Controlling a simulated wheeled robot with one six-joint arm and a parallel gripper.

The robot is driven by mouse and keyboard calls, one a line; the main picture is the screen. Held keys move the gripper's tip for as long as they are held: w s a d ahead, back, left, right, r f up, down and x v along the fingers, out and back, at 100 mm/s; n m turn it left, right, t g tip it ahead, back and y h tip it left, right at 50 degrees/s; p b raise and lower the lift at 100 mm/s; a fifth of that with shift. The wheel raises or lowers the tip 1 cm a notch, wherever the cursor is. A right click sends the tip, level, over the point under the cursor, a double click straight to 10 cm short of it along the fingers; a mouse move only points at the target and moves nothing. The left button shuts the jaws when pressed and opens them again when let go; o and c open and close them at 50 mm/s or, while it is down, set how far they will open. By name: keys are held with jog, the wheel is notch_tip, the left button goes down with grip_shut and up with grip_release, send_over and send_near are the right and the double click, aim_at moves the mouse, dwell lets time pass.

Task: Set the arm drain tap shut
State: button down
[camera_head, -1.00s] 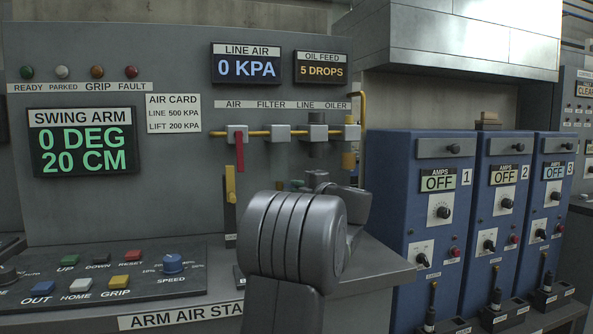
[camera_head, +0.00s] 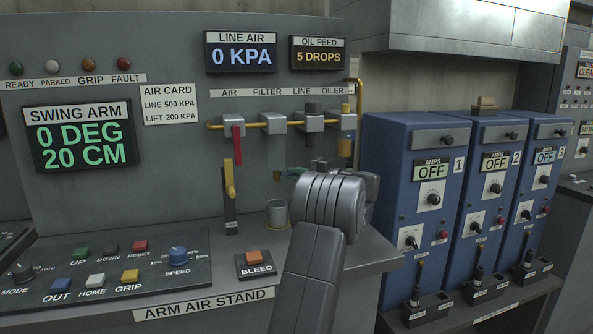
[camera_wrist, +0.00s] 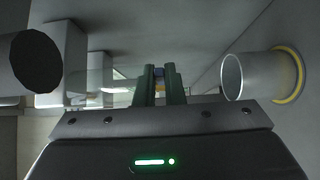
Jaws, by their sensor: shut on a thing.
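My gripper's fingers (camera_wrist: 160,85) show dark green in the wrist view, close together with a small blue piece (camera_wrist: 159,72) between their tips. This seems to be the handle of the arm drain tap, mostly hidden by the fingers. In the head view the fingers (camera_head: 297,171) show beside my grey wrist, level with a small brass drain end (camera_head: 277,176) below the filter block (camera_head: 274,123). My wrist hides part of this area. Which way the tap is turned cannot be told. The line air display (camera_head: 240,52) reads 0 KPA.
A metal cup (camera_head: 278,213) stands below the drain; it also shows right of the fingers in the wrist view (camera_wrist: 245,76). A red handle (camera_head: 237,145) and yellow lever (camera_head: 230,178) are to the left. A bleed button (camera_head: 254,258) and blue cabinets (camera_head: 397,170) stand nearby.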

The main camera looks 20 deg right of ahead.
dwell(0.4)
jog(key=c, duration=1.8)
grip_release()
jog(key=v, duration=1.3)
jog(key=shift+s+d, duration=0.25)
jog(key=x, duration=1.3)
jog(key=shift+w+a, duration=0.25)
